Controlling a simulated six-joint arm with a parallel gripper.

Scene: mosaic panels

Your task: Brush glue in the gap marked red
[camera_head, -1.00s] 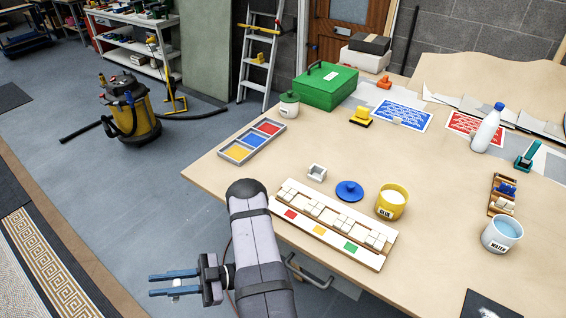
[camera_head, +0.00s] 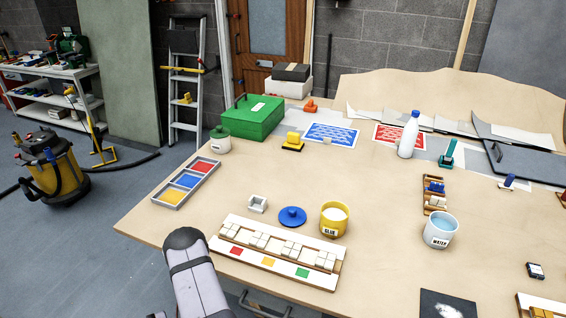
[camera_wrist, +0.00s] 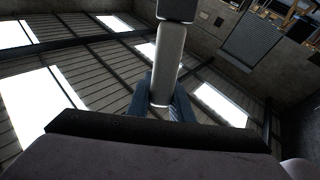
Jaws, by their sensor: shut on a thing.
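A long panel (camera_head: 277,262) carries a row of white tiles in groups. Red (camera_head: 236,251), yellow (camera_head: 268,261) and green (camera_head: 302,273) squares mark its front strip, with the red mark at the left. A yellow pot labelled glue (camera_head: 334,220) stands open behind the panel, holding white glue. My gripper is outside the head view, where only my arm shows left of the panel. In the wrist view my gripper (camera_wrist: 160,103) is shut on a pale rod-like thing (camera_wrist: 168,65) with a dark end, possibly a brush. Its bristles cannot be made out.
A blue lid (camera_head: 292,216) and a small white square holder (camera_head: 257,204) lie behind the panel. A water cup (camera_head: 440,231) stands right, near a brown rack (camera_head: 434,205). A three-colour tray (camera_head: 187,183) lies left. Bare table separates the glue pot and water cup.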

